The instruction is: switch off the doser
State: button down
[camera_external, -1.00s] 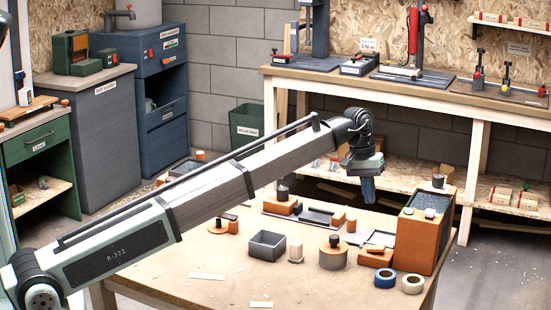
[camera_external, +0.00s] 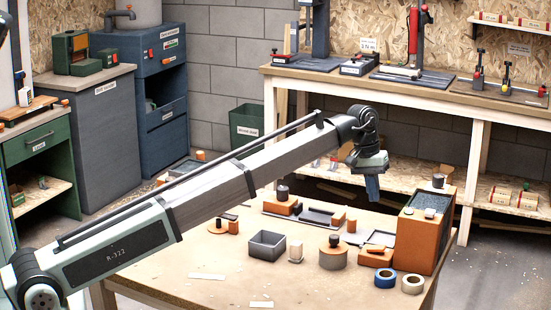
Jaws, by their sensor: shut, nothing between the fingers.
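I cannot tell for sure which thing is the doser. A tall orange box (camera_external: 416,246) with a dark grey panel (camera_external: 424,213) in its top stands at the right end of the table. A black knob on an orange piece (camera_external: 438,182) sits at its back corner. A low orange unit with a dark knob (camera_external: 282,204) lies further left on the table. My gripper (camera_external: 372,197) points down above the table, left of the tall box and apart from everything. It is shut and empty. Any switch is too small to make out.
On the table are a grey open bin (camera_external: 267,246), a round orange-lidded pot (camera_external: 333,253), a blue tape roll (camera_external: 385,278) and a white one (camera_external: 412,284). The table's front left is mostly clear. A workbench (camera_external: 440,95) with tools stands behind.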

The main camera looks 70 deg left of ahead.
aim_at(375, 247)
jog(key=f, duration=0.4)
jog(key=w+d+f, duration=0.1)
jog(key=f, duration=0.4)
jog(key=w+d+f, duration=0.1)
jog(key=f, duration=0.3)
jog(key=shift+f, duration=0.25)
jog(key=shift+w+d+f, duration=0.1)
jog(key=shift+d+f, duration=0.05)
jog(key=shift+f, duration=0.1)
jog(key=shift+s+a, duration=0.65)
jog(key=shift+s, duration=0.05)
jog(key=shift+w, duration=0.1)
